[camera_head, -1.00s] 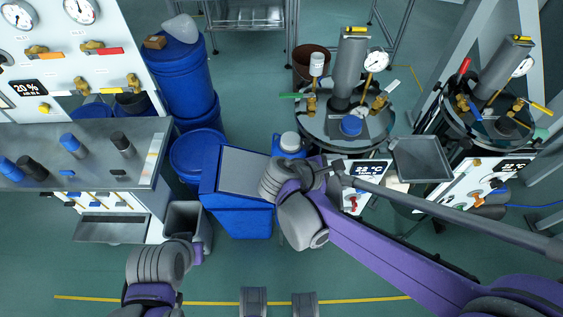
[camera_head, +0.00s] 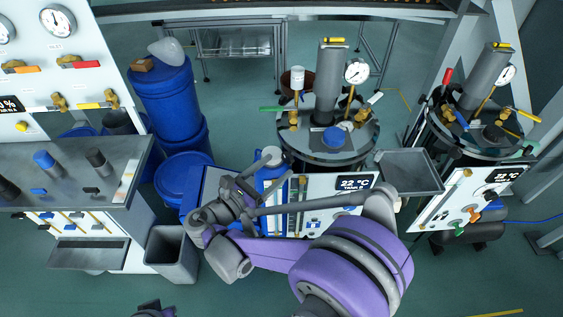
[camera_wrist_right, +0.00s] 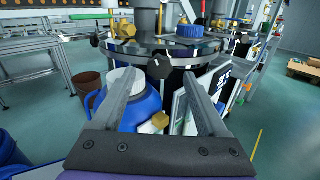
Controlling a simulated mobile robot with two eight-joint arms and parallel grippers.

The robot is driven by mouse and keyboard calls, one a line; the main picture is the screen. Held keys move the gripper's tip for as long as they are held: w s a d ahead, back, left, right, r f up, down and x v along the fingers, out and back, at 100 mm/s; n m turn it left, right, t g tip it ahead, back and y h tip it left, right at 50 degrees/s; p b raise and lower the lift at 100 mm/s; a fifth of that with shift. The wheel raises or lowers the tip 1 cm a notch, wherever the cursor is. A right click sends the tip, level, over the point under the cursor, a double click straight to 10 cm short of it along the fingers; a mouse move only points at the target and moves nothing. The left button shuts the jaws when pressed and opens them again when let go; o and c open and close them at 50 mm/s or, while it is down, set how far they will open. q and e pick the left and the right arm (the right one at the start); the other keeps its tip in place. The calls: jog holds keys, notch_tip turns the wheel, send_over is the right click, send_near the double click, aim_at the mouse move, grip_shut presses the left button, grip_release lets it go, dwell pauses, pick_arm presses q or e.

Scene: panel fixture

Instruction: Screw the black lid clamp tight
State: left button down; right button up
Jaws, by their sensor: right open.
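The near tank has a round metal lid (camera_head: 365,140) with a blue cap (camera_head: 334,138) on top. In the right wrist view, a black clamp knob (camera_wrist_right: 160,67) sits on the front of the lid rim (camera_wrist_right: 200,47). More black knobs show on the rim, one at the left (camera_wrist_right: 96,40). My right gripper (camera_wrist_right: 163,76) is open and empty, its two fingers on either side of the front knob in the picture; contact cannot be told. In the head view my right gripper (camera_head: 282,166) is just in front of the tank, and the front knob cannot be made out.
A blue jug with a white cap (camera_wrist_right: 125,76) stands close by the left finger. A control panel (camera_head: 330,190) is in front of the tank. A grey tray (camera_head: 412,172) and a second tank (camera_head: 470,150) stand to the right. Blue barrels (camera_head: 170,95) stand left.

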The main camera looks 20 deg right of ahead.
aim_at(286, 159)
jog(key=shift+x, duration=1.65)
grip_shut()
